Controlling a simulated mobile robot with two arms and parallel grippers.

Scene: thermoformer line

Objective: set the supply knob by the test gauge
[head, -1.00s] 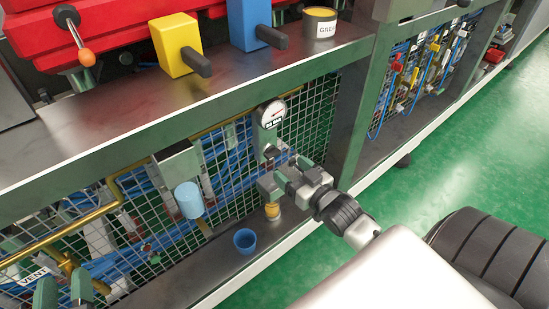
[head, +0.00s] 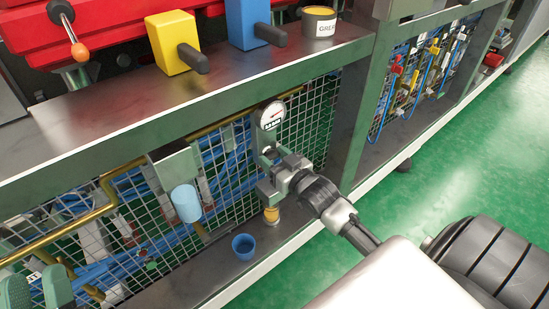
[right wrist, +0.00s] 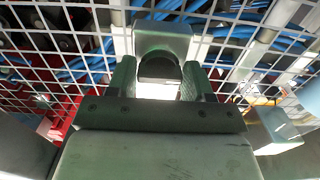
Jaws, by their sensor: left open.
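The test gauge (head: 271,115), a round white dial with a dark label below, sits on a grey-green plate at the mesh; its reading is too small to tell. My right gripper (head: 268,161) is just below the gauge in the head view and hides what is there. In the right wrist view a dark rounded knob (right wrist: 158,68) on a pale grey block (right wrist: 163,38) lies between the fingers of my right gripper (right wrist: 159,77). Whether they press on it cannot be told. My left gripper (head: 38,290) is open and empty at the lower left.
A blue cup (head: 244,246) stands on the lower shelf, left of a small yellow item (head: 271,214). A light-blue cylinder (head: 186,203) hangs under a grey box. Brass pipe (head: 107,190) runs along the mesh. The ledge (head: 130,110) overhangs the gauge.

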